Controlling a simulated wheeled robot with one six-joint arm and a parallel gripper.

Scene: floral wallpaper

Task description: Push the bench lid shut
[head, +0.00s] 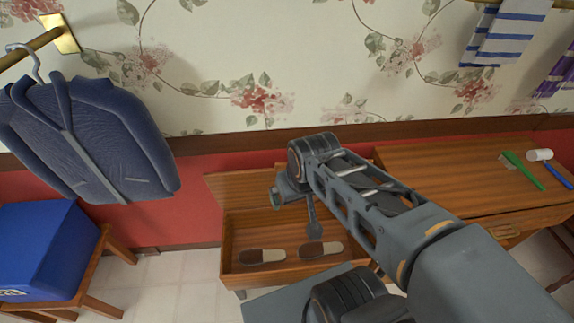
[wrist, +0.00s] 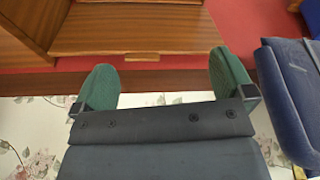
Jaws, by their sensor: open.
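The bench (head: 228,250) is a wooden box with its top open, below the middle of the head view. A pair of brown and white slippers (head: 264,256) lies inside it. Its lid (head: 235,187) is raised at the back, near the red lower wall, partly hidden by my arm. In the wrist view the lid (wrist: 150,30) shows as a wooden panel with a small tab (wrist: 142,57) on its edge. My gripper (wrist: 162,65) is open and empty, its green fingers apart on either side of the tab. In the head view my gripper (head: 280,195) is over the bench, mostly hidden.
A wooden table (head: 440,165) with a green brush (head: 524,170) and a white-headed mallet (head: 540,156) stands right of the bench. A blue jacket (head: 95,135) hangs at left above a blue box (head: 45,245) on a stool. Striped towels (head: 505,35) hang top right.

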